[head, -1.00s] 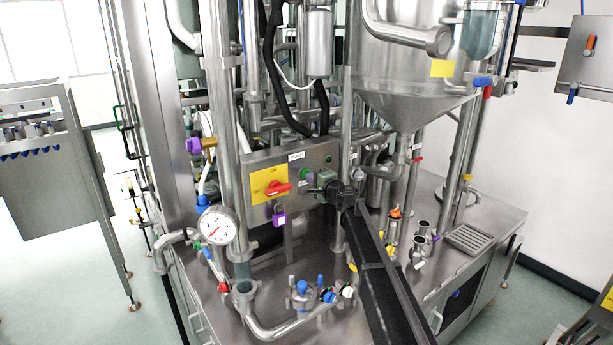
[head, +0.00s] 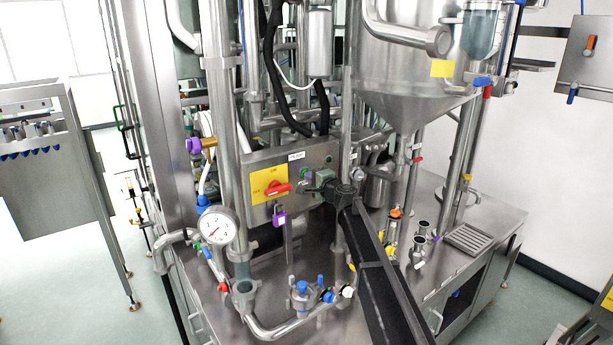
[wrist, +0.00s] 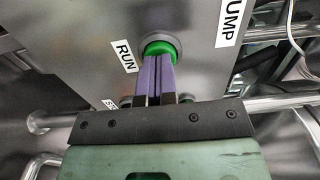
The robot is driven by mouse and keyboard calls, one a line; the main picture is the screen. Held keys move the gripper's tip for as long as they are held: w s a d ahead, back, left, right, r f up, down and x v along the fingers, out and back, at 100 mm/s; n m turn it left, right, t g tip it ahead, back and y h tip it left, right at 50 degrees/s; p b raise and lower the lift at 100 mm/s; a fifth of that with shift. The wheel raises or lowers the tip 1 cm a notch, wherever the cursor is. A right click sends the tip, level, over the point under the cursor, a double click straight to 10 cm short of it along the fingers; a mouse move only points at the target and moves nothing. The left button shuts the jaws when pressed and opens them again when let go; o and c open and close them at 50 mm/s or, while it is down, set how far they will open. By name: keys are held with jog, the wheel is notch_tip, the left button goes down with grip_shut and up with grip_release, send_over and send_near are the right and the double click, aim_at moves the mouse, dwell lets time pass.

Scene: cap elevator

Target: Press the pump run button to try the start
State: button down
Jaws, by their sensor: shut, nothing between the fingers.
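The green run button (wrist: 158,46) sits in a grey ring on the steel panel, beside a white "RUN" label (wrist: 125,56) in the wrist view. My gripper (wrist: 157,58) is shut and empty, its two purple fingers side by side. Their tips overlap the lower part of the button and hide it. I cannot tell whether they touch it or whether it is pressed in. In the head view the button (head: 305,173) shows as a green spot on the control box (head: 318,160), with my gripper (head: 303,188) at the box's face.
A red rotary switch (head: 278,189) on a yellow plate (head: 262,183) is just left of my gripper, with a purple padlock (head: 280,218) below. A second label (wrist: 110,104) is partly hidden beneath my gripper. A pressure gauge (head: 217,227) stands at lower left.

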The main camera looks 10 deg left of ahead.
jog(key=shift+w+a, duration=0.15)
jog(key=shift+w, duration=0.05)
jog(key=shift+a, duration=0.1)
dwell(0.4)
jog(key=v, duration=0.5)
jog(key=shift+s+d, duration=0.1)
jog(key=shift+d, duration=0.1)
dwell(0.5)
